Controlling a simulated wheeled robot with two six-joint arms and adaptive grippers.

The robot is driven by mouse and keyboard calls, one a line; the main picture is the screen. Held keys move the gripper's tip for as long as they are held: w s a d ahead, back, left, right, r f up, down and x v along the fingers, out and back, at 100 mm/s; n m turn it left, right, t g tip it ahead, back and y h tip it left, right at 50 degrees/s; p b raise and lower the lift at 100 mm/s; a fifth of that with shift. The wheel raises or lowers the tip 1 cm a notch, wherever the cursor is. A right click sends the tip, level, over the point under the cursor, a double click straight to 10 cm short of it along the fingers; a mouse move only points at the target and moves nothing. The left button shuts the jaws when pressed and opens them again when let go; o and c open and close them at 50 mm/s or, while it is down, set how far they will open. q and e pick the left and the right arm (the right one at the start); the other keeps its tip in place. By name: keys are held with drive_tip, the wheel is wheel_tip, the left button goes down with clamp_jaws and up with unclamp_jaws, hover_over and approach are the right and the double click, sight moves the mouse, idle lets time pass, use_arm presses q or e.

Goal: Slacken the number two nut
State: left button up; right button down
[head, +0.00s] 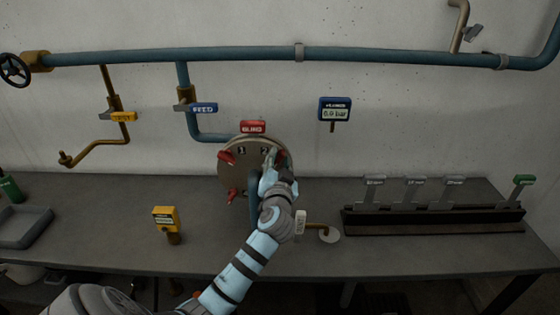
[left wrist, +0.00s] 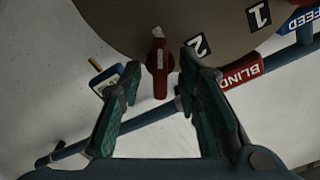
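The round metal flange (head: 234,160) stands against the wall at the middle of the head view, with red nuts around its rim. In the left wrist view the flange (left wrist: 200,14) fills the top and bears the labels 1 and 2. A red nut with a handle (left wrist: 160,62) is just left of the label 2 (left wrist: 197,46). My left gripper (left wrist: 158,88) is open, its two fingers on either side of this nut's handle, with gaps visible. In the head view my left gripper (head: 270,164) covers the flange's right part. My right gripper is not in view.
A red BLIND sign (head: 252,127) tops the flange, and a blue gauge (head: 334,109) is to its right. A yellow device (head: 166,220) stands left. Blue pipe (head: 240,54) runs along the wall.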

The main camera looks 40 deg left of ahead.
use_arm(q)
drive_tip(key=shift+c, duration=0.2)
clamp_jaws()
